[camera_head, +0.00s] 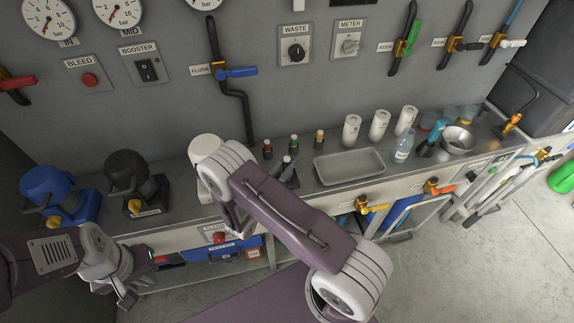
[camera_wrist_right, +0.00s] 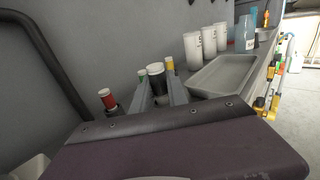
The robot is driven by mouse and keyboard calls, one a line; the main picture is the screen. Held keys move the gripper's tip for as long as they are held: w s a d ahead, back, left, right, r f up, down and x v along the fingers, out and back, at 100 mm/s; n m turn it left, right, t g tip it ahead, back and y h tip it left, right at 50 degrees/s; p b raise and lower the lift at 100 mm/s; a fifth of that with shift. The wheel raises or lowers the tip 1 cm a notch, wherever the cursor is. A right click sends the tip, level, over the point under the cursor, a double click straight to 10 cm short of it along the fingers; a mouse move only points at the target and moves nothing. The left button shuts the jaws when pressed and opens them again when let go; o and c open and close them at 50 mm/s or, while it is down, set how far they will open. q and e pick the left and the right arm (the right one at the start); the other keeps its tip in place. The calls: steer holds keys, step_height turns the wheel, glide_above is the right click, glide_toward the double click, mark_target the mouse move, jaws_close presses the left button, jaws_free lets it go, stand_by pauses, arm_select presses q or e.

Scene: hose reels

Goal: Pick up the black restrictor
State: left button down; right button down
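The black restrictor (camera_wrist_right: 156,72) stands upright on the counter in the right wrist view, a dark cylinder with a pale top. My right gripper (camera_wrist_right: 161,92) has its two grey fingers apart, one on each side of it; its lower part is hidden. In the head view only the black restrictor's top (camera_head: 287,159) shows clearly beside my right arm. Restrictors with red (camera_head: 267,148), green (camera_head: 293,142) and yellow (camera_head: 319,137) bands stand around it. My left gripper (camera_head: 140,282) is open and empty at the lower left, in front of the counter.
A grey tray (camera_head: 349,166) lies just right of the restrictors, with white canisters (camera_head: 379,125) behind it. The panel wall with a black pipe (camera_head: 236,108) rises close behind.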

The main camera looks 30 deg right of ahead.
mark_target(287, 159)
step_height(287, 159, up, 4)
steer(key=shift+s+r+p, duration=0.1)
steer(key=shift+r+p, duration=0.15)
steer(key=shift+p, duration=0.1)
steer(key=s+d+r+p, duration=0.3)
steer(key=s+r, duration=0.3)
steer(key=s, duration=0.4)
steer(key=shift+s+d+r+p, duration=0.3)
steer(key=shift+s+d+p, duration=0.1)
steer(key=shift+p, duration=0.15)
